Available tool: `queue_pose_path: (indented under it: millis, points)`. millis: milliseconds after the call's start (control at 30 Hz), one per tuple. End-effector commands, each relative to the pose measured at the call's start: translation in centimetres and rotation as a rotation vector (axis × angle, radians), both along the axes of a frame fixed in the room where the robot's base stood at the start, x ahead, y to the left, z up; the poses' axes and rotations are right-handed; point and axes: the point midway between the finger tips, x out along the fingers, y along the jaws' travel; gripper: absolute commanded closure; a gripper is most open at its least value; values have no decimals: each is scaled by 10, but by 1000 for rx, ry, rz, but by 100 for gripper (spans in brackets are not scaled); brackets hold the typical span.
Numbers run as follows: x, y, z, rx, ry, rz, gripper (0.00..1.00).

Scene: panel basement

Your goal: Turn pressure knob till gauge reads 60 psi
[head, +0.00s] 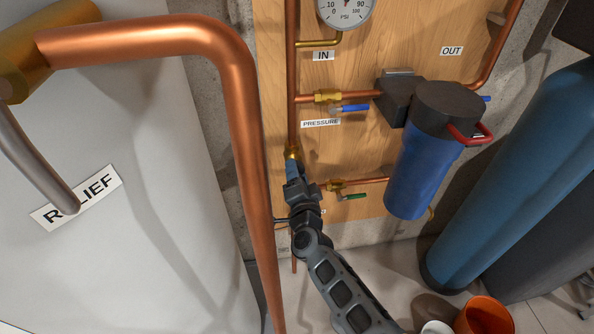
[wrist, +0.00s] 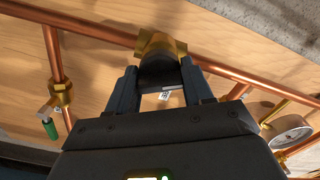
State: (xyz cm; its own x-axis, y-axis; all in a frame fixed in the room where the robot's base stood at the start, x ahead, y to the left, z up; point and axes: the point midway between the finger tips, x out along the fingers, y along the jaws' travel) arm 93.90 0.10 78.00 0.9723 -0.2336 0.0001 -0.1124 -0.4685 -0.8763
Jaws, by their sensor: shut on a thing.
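The pressure knob (wrist: 160,76) is a dark round cap below a brass valve body (wrist: 161,45) on the copper pipe, in the wrist view. My gripper (wrist: 161,84) is shut on it, with one finger on each side. In the head view my gripper (head: 292,170) reaches up to the brass valve body (head: 291,151), below left of the PRESSURE label (head: 320,123); the knob is hidden there. The pressure gauge (head: 346,12) is cut by the top edge, so its reading cannot be told. It also shows, steeply angled, in the wrist view (wrist: 291,136).
A thick copper pipe (head: 248,130) runs close on the left, before a white tank (head: 120,230). Right of my gripper are a green-handled valve (head: 352,196), a blue-handled valve (head: 352,108) and a blue filter housing (head: 420,170). An orange bucket (head: 484,316) stands on the floor.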

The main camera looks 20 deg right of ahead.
Motion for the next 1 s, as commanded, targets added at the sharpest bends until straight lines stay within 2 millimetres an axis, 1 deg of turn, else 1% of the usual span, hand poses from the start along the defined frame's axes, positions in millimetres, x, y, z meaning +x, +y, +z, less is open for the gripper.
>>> queue_pose_path:
  millis: [200, 600, 633, 867, 1000]
  points:
    - [0, 0, -1, -41, 11, 0, 80]
    - [0, 0, -1, -46, 13, 1, 80]
    - [0, 0, -1, -46, 13, 1, 47]
    - [0, 0, -1, -45, 12, 0, 26]
    - [0, 0, 0, -46, 11, 0, 26]
